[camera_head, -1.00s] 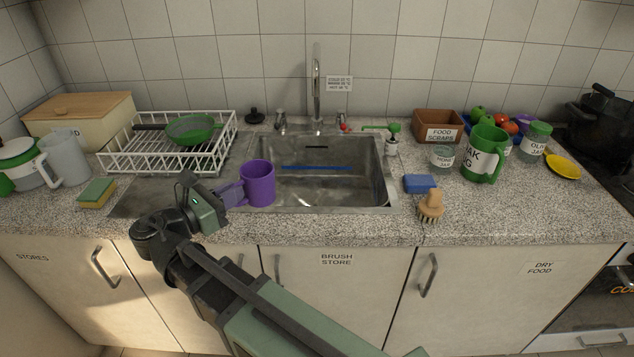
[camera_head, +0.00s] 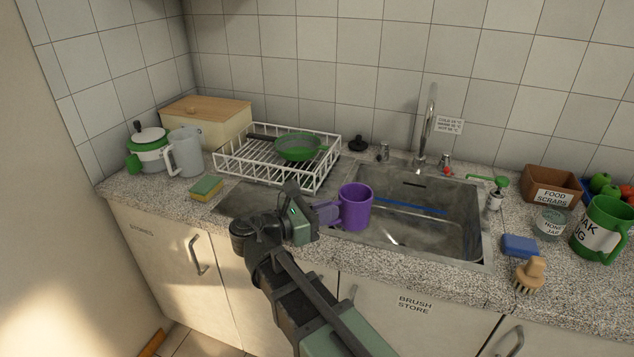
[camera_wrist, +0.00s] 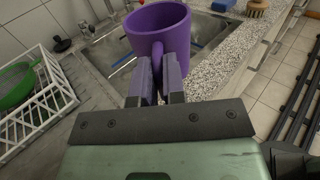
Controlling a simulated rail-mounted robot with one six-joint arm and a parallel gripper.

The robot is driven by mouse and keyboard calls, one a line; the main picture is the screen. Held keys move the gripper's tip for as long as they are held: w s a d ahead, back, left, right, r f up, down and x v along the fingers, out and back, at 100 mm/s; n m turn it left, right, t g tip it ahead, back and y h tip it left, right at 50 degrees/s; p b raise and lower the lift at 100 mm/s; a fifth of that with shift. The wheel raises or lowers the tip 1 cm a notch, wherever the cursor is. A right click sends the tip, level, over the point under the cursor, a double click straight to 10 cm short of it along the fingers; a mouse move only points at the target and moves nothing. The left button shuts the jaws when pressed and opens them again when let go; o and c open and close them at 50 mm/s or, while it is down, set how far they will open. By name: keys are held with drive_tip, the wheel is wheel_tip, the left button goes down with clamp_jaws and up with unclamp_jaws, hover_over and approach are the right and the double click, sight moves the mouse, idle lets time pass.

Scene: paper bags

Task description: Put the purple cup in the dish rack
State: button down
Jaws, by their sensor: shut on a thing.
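The purple cup (camera_head: 356,207) is upright at the left edge of the sink. My gripper (camera_head: 326,212) is shut on its handle, on the cup's left side. In the wrist view the cup (camera_wrist: 158,28) is ahead of the fingers (camera_wrist: 160,78), with the handle between them. The white wire dish rack (camera_head: 318,178) stands on the counter behind and left of my gripper. A green pan-like dish (camera_head: 298,147) with a dark handle lies in it. The rack also shows at the left of the wrist view (camera_wrist: 45,115).
A sponge (camera_head: 206,188), a clear jug (camera_head: 186,153) and a white and green pot (camera_head: 149,152) stand left of the rack. A wooden-lidded box (camera_head: 205,125) is behind. The faucet (camera_head: 427,125) rises behind the sink (camera_head: 470,235). The rack's front part looks clear.

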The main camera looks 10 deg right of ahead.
drive_tip(key=w+a+r+n+t+y+p, duration=0.1)
drive_tip(key=w+a+r+n+t+p, duration=0.1)
drive_tip(key=w+a+r+p, duration=0.5)
drive_tip(key=w+a+r+n+t+y+p, duration=0.1)
drive_tip(key=w+a+r+t+p, duration=0.1)
drive_tip(key=w+r+p, duration=0.85)
drive_tip(key=n+t+y+b, duration=0.6)
drive_tip(key=y+b, duration=0.1)
drive_tip(key=b, duration=1.6)
hover_over(247, 174)
drive_tip(key=w, duration=0.2)
drive_tip(key=f, duration=2.1)
drive_tip(key=shift+s+a+f, duration=0.1)
drive_tip(key=shift+s+f, duration=0.05)
drive_tip(key=shift+s, duration=0.1)
drive_tip(key=shift+s, duration=0.1)
drive_tip(key=c, duration=1.2)
unclamp_jaws()
